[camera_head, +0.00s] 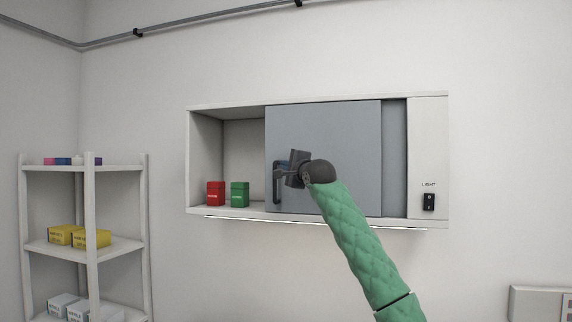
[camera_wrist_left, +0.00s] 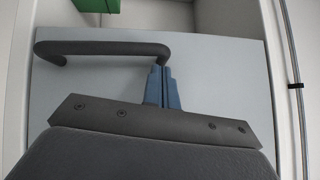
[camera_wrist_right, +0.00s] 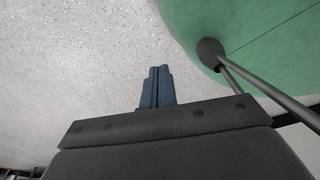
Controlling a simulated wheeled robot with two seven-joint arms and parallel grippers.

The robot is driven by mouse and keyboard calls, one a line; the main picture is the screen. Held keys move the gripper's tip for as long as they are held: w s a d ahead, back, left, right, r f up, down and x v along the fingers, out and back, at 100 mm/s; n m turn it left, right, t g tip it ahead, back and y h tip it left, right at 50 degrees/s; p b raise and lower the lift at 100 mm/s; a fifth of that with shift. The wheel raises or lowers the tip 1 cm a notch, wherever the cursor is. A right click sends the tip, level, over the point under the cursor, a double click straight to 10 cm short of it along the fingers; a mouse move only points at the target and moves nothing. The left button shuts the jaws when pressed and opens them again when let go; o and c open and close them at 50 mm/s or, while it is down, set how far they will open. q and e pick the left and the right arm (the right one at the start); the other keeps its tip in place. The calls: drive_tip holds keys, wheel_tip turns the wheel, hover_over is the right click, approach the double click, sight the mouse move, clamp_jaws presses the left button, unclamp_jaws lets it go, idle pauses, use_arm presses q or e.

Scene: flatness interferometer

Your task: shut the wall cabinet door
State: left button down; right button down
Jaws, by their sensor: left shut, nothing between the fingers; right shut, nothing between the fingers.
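The wall cabinet (camera_head: 428,150) has a grey sliding door (camera_head: 345,130) across its middle. My left gripper (camera_head: 281,168) is shut and empty. Its blue fingertips are close beside one end of the handle, on its right in the head view; I cannot tell whether they touch. My right gripper (camera_wrist_right: 158,70) is shut and empty, above the floor, away from the cabinet.
A light switch (camera_head: 429,202) is on the cabinet's right panel. A white shelf rack (camera_head: 88,170) with small boxes stands at the left. In the right wrist view, a green object (camera_wrist_right: 265,35) with metal rods is close by. The wall around the cabinet is mostly bare.

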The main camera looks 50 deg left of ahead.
sight(271, 166)
drive_tip(key=shift+f, duration=0.15)
